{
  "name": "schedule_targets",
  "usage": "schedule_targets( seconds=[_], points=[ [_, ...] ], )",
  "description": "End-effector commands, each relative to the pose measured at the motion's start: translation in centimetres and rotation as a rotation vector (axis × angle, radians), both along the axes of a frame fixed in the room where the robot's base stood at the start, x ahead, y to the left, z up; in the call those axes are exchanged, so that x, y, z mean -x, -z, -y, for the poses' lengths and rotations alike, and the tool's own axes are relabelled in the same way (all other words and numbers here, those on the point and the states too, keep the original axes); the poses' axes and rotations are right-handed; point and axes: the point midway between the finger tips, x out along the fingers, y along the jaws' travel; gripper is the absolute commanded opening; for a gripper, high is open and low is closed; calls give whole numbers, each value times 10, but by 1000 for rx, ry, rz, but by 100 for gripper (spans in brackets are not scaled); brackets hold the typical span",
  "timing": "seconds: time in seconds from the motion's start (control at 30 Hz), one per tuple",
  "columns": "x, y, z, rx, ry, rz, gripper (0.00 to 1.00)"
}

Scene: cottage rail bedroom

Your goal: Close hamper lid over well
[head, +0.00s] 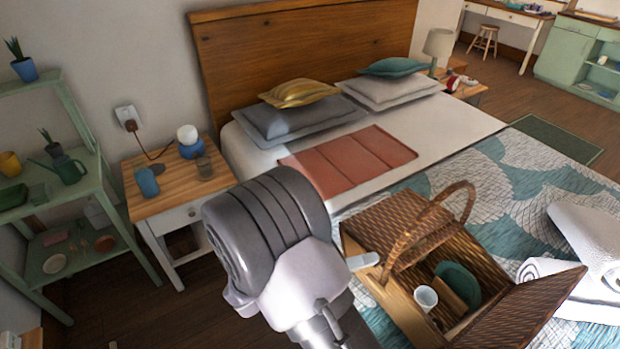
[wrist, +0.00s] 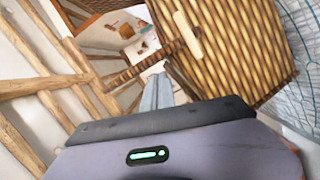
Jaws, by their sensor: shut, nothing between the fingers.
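The wicker hamper (head: 410,308) rests on the bed with its arched handle (head: 433,228) upright. One woven lid panel (head: 392,222) is at its left side. Another lid panel (head: 530,312) slants outward at the right, leaving the well open. In the well are a white cup (head: 426,297), a green plate (head: 460,280) and a wooden piece (head: 452,288). In the wrist view my gripper (wrist: 160,80) is shut and empty, its tips close to a woven panel (wrist: 230,50) with a cream bar (wrist: 187,35). Contact is unclear.
Rolled white towels (head: 565,275) lie right of the hamper on the patterned bedspread. A red folded cloth (head: 348,162) and pillows lie beyond it. A nightstand (head: 175,195) and green shelf (head: 75,200) stand left. In the wrist view, wooden bars (wrist: 40,85) fill the left.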

Motion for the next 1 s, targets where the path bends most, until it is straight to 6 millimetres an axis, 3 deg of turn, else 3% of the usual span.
schedule_targets(
  seconds=[0.73, 0.87, 1.0],
  points=[
    [2, 6, -3, 1, 2, -3, 0],
    [8, 2, -21, 0, -2, -2, 0],
    [23, -3, -55, -1, -4, -1, 0]
  ],
)
